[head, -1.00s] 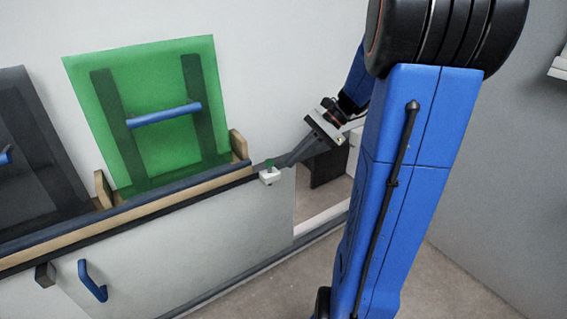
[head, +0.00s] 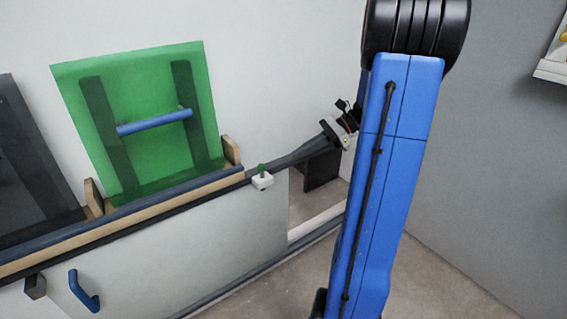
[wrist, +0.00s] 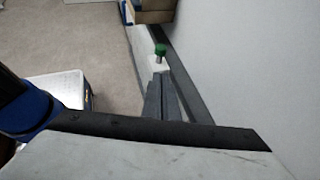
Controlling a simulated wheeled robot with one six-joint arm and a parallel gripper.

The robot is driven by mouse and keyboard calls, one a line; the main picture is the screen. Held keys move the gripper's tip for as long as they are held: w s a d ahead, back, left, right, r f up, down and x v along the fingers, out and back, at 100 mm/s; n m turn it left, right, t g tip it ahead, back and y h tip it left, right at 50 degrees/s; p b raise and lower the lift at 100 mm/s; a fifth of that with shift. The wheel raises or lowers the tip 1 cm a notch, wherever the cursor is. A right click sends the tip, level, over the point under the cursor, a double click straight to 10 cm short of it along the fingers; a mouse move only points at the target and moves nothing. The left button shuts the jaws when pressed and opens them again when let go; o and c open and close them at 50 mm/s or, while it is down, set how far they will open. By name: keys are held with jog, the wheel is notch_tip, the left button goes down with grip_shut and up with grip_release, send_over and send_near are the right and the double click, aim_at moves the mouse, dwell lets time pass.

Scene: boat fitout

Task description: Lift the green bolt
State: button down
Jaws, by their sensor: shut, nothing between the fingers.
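The green bolt (head: 262,168) stands upright in a small white block (head: 262,181) at the right end of the low wall's ledge. In the wrist view the bolt (wrist: 160,49) shows a green head on a grey shank, just beyond my fingertips, with the white block (wrist: 157,65) under it. My gripper (wrist: 161,75) is shut and empty, its dark grey fingers side by side and pointing at the bolt. In the head view my gripper (head: 275,165) reaches in from the right, its tips close to the bolt. I cannot tell whether they touch the block.
A green panel with a blue bar (head: 155,122) leans against the wall in a wooden rack (head: 232,150). A dark panel (head: 35,165) stands at the left. A blue handle (head: 84,290) is on the low wall's front. Open floor (head: 440,270) lies at the right.

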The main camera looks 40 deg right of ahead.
aim_at(264, 174)
jog(key=x, duration=0.9)
jog(key=shift+a+f, duration=0.2)
jog(key=shift+a, duration=0.1)
jog(key=shift+w+r, duration=0.1)
jog(key=shift+r, duration=1.95)
